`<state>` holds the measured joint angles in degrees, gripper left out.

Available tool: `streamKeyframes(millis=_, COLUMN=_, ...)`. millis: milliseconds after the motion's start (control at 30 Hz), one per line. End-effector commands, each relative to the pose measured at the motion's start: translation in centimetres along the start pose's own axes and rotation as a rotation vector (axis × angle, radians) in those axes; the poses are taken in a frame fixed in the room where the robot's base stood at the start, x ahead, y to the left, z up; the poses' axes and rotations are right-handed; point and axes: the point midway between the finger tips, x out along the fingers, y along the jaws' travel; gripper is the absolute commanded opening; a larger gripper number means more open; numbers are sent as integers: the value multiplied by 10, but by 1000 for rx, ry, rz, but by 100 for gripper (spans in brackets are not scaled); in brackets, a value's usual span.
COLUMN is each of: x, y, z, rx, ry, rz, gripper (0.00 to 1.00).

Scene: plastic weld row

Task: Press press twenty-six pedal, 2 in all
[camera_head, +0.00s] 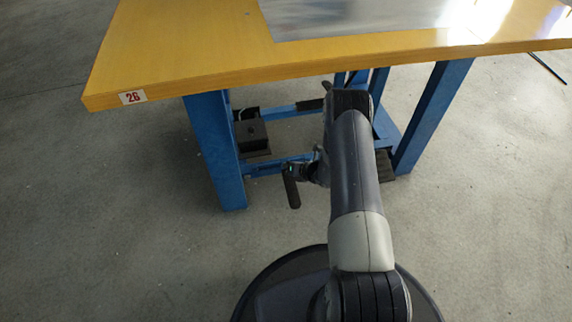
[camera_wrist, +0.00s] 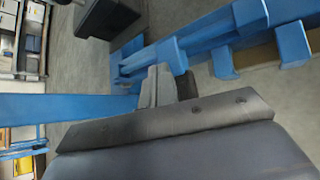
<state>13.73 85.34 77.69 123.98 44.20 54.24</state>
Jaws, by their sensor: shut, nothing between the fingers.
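The table marked with a red 26 (camera_head: 133,97) stands on blue legs. A black pedal-like block (camera_head: 252,136) sits low under the table, behind the left front leg, and a black block shows at the top of the wrist view (camera_wrist: 108,16), probably the same one. My gripper (camera_head: 291,190) is shut and empty, low in front of the blue crossbar and to the right of that block. Its fingers (camera_wrist: 165,88) point toward blue frame parts in the wrist view, apart from the black block. My arm hides part of the space under the table.
The left front leg (camera_head: 216,150) and right front leg (camera_head: 434,115) flank my arm. A blue crossbar (camera_head: 262,170) runs low between them. Another dark part (camera_head: 385,166) shows just right of my arm. A metal sheet (camera_head: 350,15) lies on the tabletop. The floor at left is clear.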

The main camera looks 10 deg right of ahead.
Motion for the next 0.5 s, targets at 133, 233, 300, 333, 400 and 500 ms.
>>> streamKeyframes(millis=133, x=0, y=0, z=2, rx=-2, ry=-5, rz=1, gripper=0)
streamKeyframes(millis=233, x=0, y=1, z=4, rx=-2, ry=-6, rz=2, gripper=0)
streamKeyframes(millis=300, x=-3, y=3, z=6, rx=-2, ry=-7, rz=2, gripper=0)
streamKeyframes(millis=333, x=-4, y=4, z=7, rx=-2, ry=-8, rz=2, gripper=0)
streamKeyframes(millis=400, x=-8, y=7, z=11, rx=-2, ry=-8, rz=2, gripper=0)
streamKeyframes(millis=500, x=-16, y=13, z=17, rx=-3, ry=-9, rz=2, gripper=0)
